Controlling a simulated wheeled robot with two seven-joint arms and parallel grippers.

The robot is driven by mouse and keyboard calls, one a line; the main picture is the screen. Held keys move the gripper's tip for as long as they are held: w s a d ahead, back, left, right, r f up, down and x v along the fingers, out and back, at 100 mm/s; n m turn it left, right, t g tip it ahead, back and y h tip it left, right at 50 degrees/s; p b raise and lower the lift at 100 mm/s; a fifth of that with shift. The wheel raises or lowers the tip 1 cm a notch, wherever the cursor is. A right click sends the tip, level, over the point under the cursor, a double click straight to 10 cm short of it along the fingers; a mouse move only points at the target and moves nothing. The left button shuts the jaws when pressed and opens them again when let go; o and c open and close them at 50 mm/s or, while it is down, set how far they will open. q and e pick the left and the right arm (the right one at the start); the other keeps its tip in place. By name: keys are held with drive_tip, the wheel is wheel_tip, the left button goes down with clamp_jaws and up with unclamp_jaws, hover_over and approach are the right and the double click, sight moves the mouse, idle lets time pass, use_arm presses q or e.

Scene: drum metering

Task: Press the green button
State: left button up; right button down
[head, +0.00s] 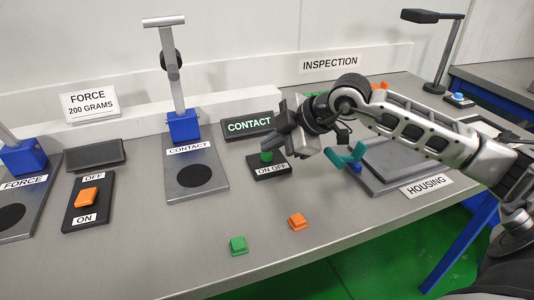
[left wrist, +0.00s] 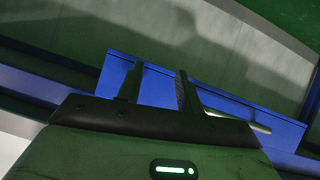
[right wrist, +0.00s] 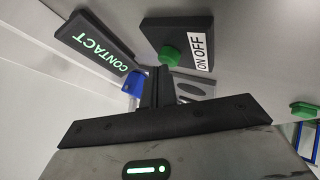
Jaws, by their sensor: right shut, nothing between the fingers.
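The green button (head: 266,156) sits on a small black box (head: 270,170) labelled ON OFF. In the right wrist view the green button (right wrist: 169,56) and its box (right wrist: 175,33) are just beyond the fingertips. My right gripper (head: 268,146) is shut and empty, with its fingertips right at the button from above. Its fingers (right wrist: 157,75) are together in the right wrist view. I cannot tell whether they touch the button. My left gripper (left wrist: 157,80) shows only in its own wrist view, with its two fingers apart and nothing between them.
A sign (head: 249,126) reading CONTACT has lit green letters behind the box. The CONTACT stand (head: 195,178) is to the left. A loose green block (head: 238,245) and an orange block (head: 297,221) lie in front. The grey HOUSING fixture (head: 402,167) lies under my right arm.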

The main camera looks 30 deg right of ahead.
sight(272, 155)
drive_tip(key=shift+f, duration=0.2)
idle(0.4)
drive_tip(key=shift+r, duration=0.15)
drive_tip(key=shift+r, duration=0.55)
drive_tip(key=shift+r+p, duration=2.25)
drive_tip(key=shift+r, duration=0.75)
